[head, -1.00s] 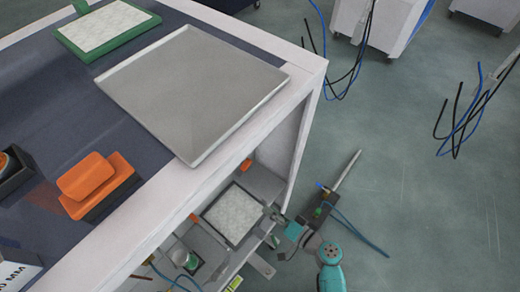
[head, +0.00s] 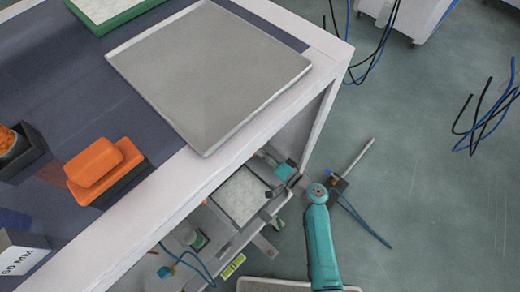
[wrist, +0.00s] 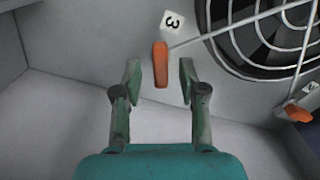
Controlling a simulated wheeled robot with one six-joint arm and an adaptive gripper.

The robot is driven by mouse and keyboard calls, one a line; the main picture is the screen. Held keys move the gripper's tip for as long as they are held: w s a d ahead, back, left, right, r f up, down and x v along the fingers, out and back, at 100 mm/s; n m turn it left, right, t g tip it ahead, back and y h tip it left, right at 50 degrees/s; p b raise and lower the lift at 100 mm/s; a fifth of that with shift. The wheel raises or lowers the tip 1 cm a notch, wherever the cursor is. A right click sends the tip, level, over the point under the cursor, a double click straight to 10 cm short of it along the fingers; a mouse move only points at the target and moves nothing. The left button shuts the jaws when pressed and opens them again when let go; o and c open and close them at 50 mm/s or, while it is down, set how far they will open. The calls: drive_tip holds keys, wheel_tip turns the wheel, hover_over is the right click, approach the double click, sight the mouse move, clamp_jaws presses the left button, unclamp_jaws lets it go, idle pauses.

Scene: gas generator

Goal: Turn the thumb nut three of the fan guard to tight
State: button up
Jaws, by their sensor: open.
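In the wrist view, an orange thumb nut (wrist: 160,64) stands on a pale panel beside a white tag marked 3 (wrist: 172,22). Its long side points roughly up and down in the picture. My gripper (wrist: 160,82) is open, with one finger on each side of the nut and gaps visible on both sides. The fan guard (wrist: 262,35) is a dark round grille at the upper right, and a thin rod runs from it toward the nut. In the head view, my gripper (head: 276,183) is at the opening under the bench top; the nut is hidden there.
A second orange nut (wrist: 297,112) with its own tag sits at the right in the wrist view. The bench (head: 336,70) overhangs my gripper, with a grey tray (head: 210,75) and an orange block (head: 104,168) on top. Open floor (head: 430,200) lies to the right.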

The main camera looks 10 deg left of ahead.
drive_tip(key=shift+x, duration=0.8)
drive_tip(key=shift+c, duration=0.3)
clamp_jaws()
drive_tip(key=shift+m, duration=0.4)
drive_tip(key=m, duration=2.1)
drive_tip(key=shift+m, duration=0.3)
